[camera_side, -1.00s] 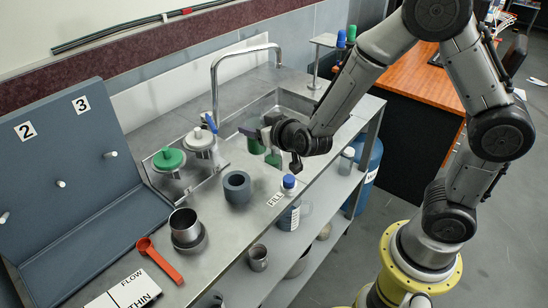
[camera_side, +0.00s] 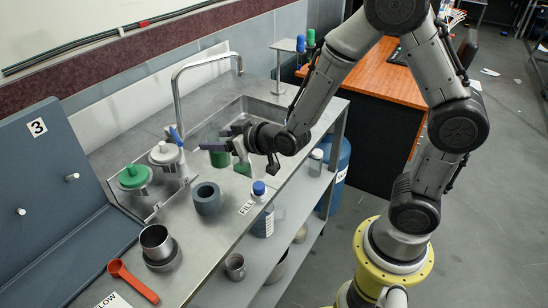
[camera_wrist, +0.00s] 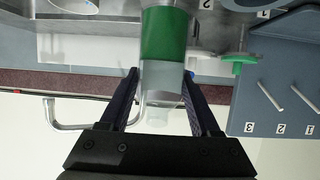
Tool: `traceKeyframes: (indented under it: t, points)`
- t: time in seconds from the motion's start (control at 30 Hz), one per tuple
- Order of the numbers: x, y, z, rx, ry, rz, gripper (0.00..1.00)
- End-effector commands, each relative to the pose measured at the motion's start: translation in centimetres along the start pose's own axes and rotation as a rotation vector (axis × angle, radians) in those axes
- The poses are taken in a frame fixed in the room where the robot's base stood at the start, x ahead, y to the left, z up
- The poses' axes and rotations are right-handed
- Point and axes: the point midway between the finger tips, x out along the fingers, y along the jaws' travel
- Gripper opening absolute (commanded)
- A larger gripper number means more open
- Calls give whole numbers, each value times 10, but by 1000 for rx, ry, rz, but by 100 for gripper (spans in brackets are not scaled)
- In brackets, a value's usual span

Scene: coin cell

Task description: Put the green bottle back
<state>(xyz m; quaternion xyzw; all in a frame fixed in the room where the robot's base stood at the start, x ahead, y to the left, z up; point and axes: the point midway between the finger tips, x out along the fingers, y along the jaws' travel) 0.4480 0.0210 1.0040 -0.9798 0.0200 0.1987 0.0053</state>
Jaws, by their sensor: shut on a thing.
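The green bottle shows in the wrist view as a clear, see-through bottle with a broad green band (camera_wrist: 165,35). It sits between the fingers of my gripper (camera_wrist: 161,75), which are shut on its clear part. In the side view my gripper (camera_side: 217,141) is over the counter near the sink, with the bottle's green part (camera_side: 219,159) below the fingers. The bottle's base and any contact with the counter cannot be made out. A second small green thing (camera_side: 243,168) shows just right of it, partly behind my wrist.
The sink (camera_side: 250,108) and curved tap (camera_side: 178,95) are behind my gripper. A blue-capped bottle (camera_side: 262,212) is in front. A metal cup (camera_side: 156,241) and red scoop (camera_side: 131,281) lie farther left.

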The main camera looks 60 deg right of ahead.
Motion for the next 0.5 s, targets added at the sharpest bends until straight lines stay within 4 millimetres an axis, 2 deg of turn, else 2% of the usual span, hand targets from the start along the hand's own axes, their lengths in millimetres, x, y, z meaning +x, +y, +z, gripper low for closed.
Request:
traceKeyframes:
  t: [0.27, 0.5]
  points:
    - [-21, 45, 16, -26, -1, -65, 0]
    - [-50, 88, 38, -29, -1, -74, 0]
